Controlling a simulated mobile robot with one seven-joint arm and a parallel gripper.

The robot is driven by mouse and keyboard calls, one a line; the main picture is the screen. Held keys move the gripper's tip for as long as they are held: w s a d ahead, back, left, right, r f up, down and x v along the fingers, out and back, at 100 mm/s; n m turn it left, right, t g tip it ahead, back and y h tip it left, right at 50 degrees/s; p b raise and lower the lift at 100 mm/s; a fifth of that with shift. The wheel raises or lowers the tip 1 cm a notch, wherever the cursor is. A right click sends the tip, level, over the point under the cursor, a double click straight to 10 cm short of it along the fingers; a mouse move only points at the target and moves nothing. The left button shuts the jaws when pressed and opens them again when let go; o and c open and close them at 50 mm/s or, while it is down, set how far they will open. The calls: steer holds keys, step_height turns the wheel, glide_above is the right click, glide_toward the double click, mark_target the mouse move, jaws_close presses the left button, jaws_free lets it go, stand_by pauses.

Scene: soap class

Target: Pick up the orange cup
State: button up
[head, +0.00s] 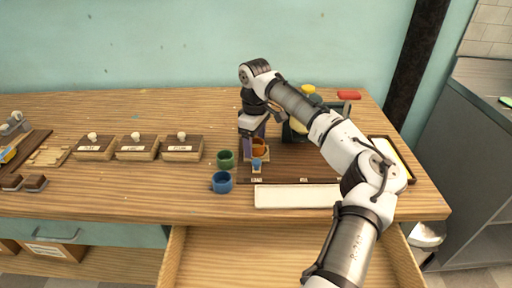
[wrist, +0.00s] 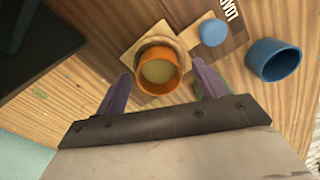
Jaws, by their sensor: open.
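The orange cup (wrist: 141,78) stands upright on a light square wooden piece (wrist: 131,38), and I look down into it in the wrist view. Its inside shows a tan bottom. In the head view the orange cup (head: 260,147) is partly hidden by my gripper. My gripper (wrist: 161,80) is open and points down, with one purple finger on each side of the cup. The cup lies between the fingertips in the picture. Gaps show on both sides, and I cannot tell the exact height of the fingertips against the rim.
A blue cup (head: 222,182) and a green cup (head: 226,159) stand left of the orange cup. A small blue round thing (wrist: 212,32) is close beside it. A dark bin (head: 296,132) stands behind right. A white strip (head: 297,196) lies in front, above an open drawer (head: 285,250).

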steer(key=shift+f, duration=0.25)
steer(key=c, duration=1.1)
steer(key=shift+o, duration=0.2)
